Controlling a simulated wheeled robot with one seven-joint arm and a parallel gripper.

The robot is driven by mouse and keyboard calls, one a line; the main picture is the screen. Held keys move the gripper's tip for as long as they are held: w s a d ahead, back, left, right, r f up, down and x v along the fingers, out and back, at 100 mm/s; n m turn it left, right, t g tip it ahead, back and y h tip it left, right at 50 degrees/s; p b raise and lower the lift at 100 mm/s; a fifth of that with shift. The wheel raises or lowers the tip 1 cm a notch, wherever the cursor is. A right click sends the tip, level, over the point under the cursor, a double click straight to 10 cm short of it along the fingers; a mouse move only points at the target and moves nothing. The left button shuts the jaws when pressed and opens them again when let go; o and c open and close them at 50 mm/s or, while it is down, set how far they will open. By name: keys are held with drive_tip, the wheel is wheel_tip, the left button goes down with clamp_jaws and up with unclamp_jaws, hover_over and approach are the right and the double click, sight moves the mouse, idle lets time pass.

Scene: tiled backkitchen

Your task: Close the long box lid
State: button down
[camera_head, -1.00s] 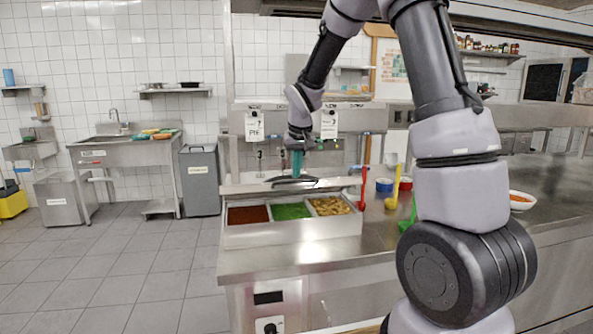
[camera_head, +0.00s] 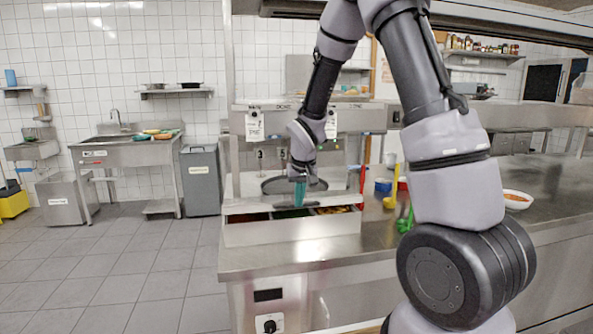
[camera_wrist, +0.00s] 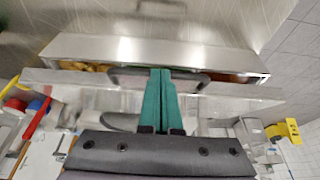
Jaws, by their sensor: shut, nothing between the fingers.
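The long steel box (camera_head: 290,232) stands on the counter, with a narrow strip of its food compartments showing along the front. Its lid (camera_head: 245,206) is tilted down over most of the opening, but a gap shows at the front edge. My gripper (camera_head: 299,204) has teal fingers, shut and empty, pointing down at the middle of the lid by its dark handle. In the wrist view, the shut fingers (camera_wrist: 160,75) overlap the dark handle (camera_wrist: 125,77). The box's front wall (camera_wrist: 150,48) lies beyond them. Whether the fingertips touch the handle is unclear.
The counter front (camera_head: 300,256) is clear.

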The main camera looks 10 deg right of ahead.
wheel_tip(320, 180, down, 8)
drive_tip(key=s, duration=0.1)
drive_tip(key=shift+s+r, duration=0.2)
drive_tip(key=shift+r, duration=0.1)
idle(0.4)
